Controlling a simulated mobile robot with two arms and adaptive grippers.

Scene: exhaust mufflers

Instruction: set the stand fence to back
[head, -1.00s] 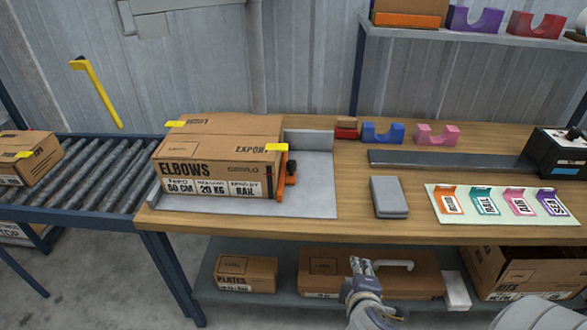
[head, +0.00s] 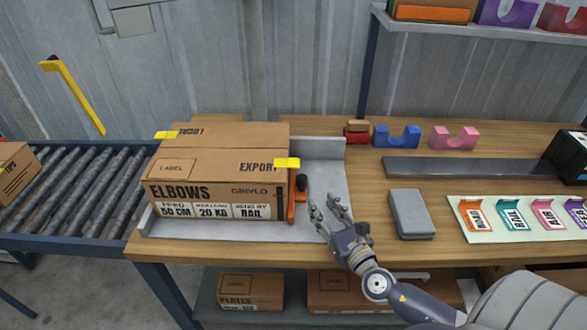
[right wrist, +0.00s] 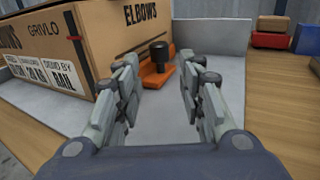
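The stand is a grey metal tray (head: 322,176) with a raised back wall, on the wooden bench. Its fence is an orange piece (head: 292,203) with a black knob (head: 302,182), standing against the right side of the ELBOWS carton (head: 215,185). In the right wrist view the orange fence (right wrist: 153,80) and black knob (right wrist: 159,53) lie ahead, between and beyond the fingers. My right gripper (head: 330,210) is open and empty, just right of and in front of the knob, not touching it. My left gripper is not in view.
A grey block (head: 410,214) lies right of my gripper. A card mat (head: 500,235) with coloured labels is farther right. Blue (head: 397,137) and pink (head: 453,138) cradles stand behind. A roller conveyor (head: 65,190) adjoins on the left.

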